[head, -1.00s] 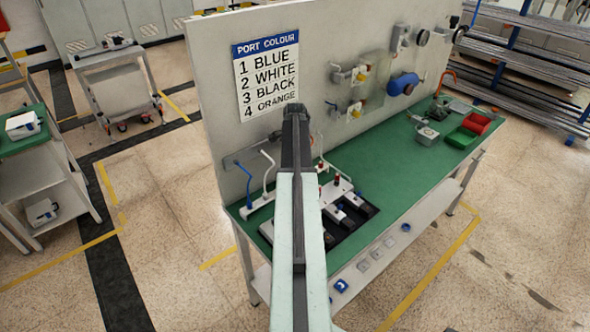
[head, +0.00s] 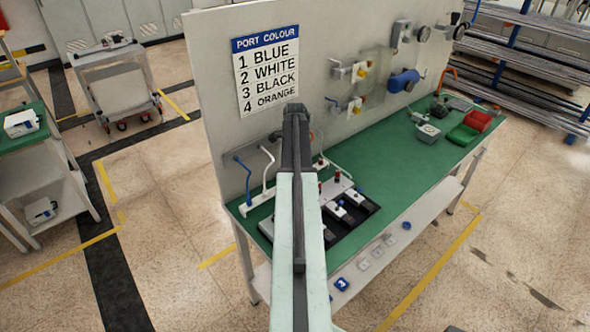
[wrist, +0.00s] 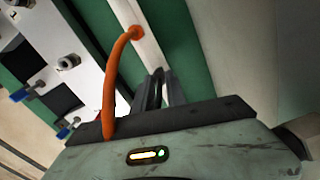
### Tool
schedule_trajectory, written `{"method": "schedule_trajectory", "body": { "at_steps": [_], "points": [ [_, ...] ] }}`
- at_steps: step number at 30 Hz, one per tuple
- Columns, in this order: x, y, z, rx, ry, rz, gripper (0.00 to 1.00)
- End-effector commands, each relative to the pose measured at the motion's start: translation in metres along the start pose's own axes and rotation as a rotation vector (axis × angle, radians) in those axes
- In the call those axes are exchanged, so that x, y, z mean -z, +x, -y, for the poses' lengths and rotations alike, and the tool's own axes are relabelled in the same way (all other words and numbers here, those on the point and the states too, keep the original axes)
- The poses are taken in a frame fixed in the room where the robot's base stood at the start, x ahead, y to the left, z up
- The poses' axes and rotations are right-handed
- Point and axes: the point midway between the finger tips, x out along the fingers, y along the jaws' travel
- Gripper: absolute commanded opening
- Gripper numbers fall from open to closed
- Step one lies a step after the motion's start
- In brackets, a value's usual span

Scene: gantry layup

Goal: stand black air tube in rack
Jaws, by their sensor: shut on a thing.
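The rack is a pale strip at the back left of the green bench; it also shows in the wrist view (wrist: 153,52). A blue tube (head: 245,177) and a white tube (head: 266,168) stand in it, hooked at the top. In the wrist view an orange tube (wrist: 119,70) rises from the rack and bends across in front of my wrist. My gripper (wrist: 158,88) is over the strip, beside the orange tube, shut on a dark thing that looks like the black air tube. Its lower end is hidden. My arm hides this part of the rack in the head view.
A white plate with fittings (wrist: 66,62) lies beside the rack, with blue-knobbed parts close by. The back panel with the port colour sign (head: 266,70) stands right behind. Red and green bins (head: 470,128) are at the far right. The middle of the bench is clear.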

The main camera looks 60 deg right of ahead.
Motion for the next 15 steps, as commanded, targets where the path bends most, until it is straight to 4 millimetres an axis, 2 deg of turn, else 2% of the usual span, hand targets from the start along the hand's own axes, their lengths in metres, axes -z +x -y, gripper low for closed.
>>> {"method": "schedule_trajectory", "body": {
  "at_steps": [13, 14, 15],
  "points": [
    [0.0, 0.0126, 0.0, 0.0, 0.0, 0.0, 0.0],
    [0.0, 0.0117, 0.0, 0.0, 0.0, 0.0, 0.22],
    [0.0, 0.0111, 0.0, 0.0, 0.0, 0.0, 0.33]
  ]
}}
